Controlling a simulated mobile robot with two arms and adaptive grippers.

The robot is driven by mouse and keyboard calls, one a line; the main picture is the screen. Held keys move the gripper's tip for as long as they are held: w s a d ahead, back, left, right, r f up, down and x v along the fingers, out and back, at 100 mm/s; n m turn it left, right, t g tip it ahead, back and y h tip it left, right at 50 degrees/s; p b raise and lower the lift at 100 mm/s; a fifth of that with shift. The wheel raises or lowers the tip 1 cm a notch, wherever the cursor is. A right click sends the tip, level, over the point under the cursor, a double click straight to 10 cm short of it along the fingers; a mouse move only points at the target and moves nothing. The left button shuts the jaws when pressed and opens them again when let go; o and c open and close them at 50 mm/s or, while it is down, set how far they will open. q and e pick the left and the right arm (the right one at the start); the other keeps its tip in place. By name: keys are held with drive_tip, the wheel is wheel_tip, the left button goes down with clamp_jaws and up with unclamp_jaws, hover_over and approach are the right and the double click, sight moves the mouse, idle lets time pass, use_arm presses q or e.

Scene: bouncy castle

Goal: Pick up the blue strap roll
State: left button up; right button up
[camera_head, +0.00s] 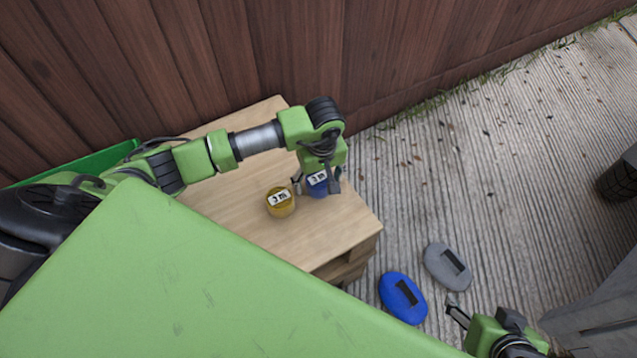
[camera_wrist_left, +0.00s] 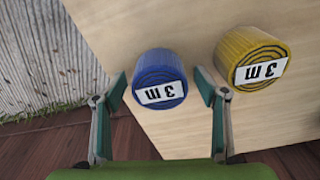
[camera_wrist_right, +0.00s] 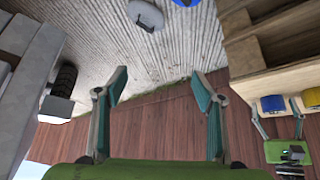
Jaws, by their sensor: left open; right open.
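The blue strap roll (camera_head: 318,187) stands on the wooden table (camera_head: 240,228) near its right end, with a white "3 m" label. My left gripper (camera_head: 318,186) is at the roll from above, partly covering it. In the left wrist view the blue roll (camera_wrist_left: 160,78) shows between the open fingers of my left gripper (camera_wrist_left: 160,88); I cannot tell whether they touch it. A yellow strap roll (camera_head: 281,201) with the same label stands just left of the blue one; it also shows in the left wrist view (camera_wrist_left: 250,58). My right gripper (camera_wrist_right: 160,88) is open and empty, away from the table.
A blue oval pad (camera_head: 403,298) and a grey oval pad (camera_head: 448,266) lie on the concrete ground right of the table. A brown wooden wall (camera_head: 300,50) runs behind the table. A dark wheel-like object (camera_head: 618,178) is at the far right.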

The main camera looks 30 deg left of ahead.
use_arm(q)
drive_tip(key=c, duration=1.3)
drive_tip(key=shift+r, duration=0.2)
